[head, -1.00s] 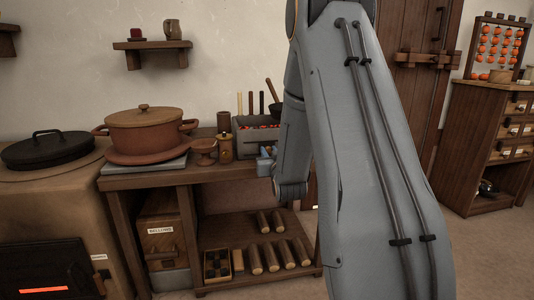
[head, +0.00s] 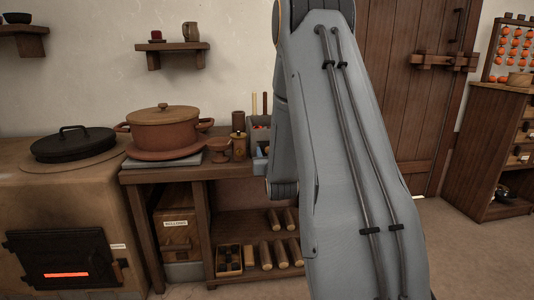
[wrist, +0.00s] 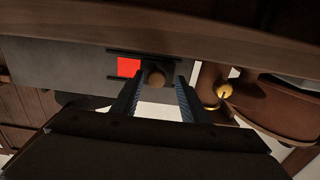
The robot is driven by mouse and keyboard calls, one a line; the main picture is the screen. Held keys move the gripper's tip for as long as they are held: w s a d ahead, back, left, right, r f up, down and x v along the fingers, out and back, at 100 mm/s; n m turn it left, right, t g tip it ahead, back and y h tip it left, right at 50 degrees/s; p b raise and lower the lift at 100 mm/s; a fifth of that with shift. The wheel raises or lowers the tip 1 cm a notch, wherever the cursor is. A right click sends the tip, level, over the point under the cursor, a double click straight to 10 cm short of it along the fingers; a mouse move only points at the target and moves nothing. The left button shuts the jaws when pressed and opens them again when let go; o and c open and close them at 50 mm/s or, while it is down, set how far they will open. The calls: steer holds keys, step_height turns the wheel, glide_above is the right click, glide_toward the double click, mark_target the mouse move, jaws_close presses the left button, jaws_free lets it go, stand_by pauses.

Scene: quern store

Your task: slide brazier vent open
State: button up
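In the wrist view the brazier's grey wall (wrist: 75,68) has a vent with dark rails, a glowing red opening (wrist: 128,67) and a round brown knob (wrist: 156,79). My gripper (wrist: 157,88) is open, with its two ribbed blue-grey fingers on either side of the knob. I cannot tell whether either finger touches it. The red opening lies just left of the knob. In the head view the brazier (head: 259,134) is a grey box on the bench, mostly hidden behind my arm. Its vent is not visible there.
A stove (head: 65,205) with a glowing slot is at left. The jar's brass-coloured knob (wrist: 224,89) appears close right of the fingers in the wrist view.

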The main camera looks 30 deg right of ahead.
steer(key=shift+d, duration=0.1)
steer(key=p+v, duration=0.1)
steer(key=v, duration=0.7)
steer(key=shift+p, duration=0.3)
steer(key=shift+w, duration=0.1)
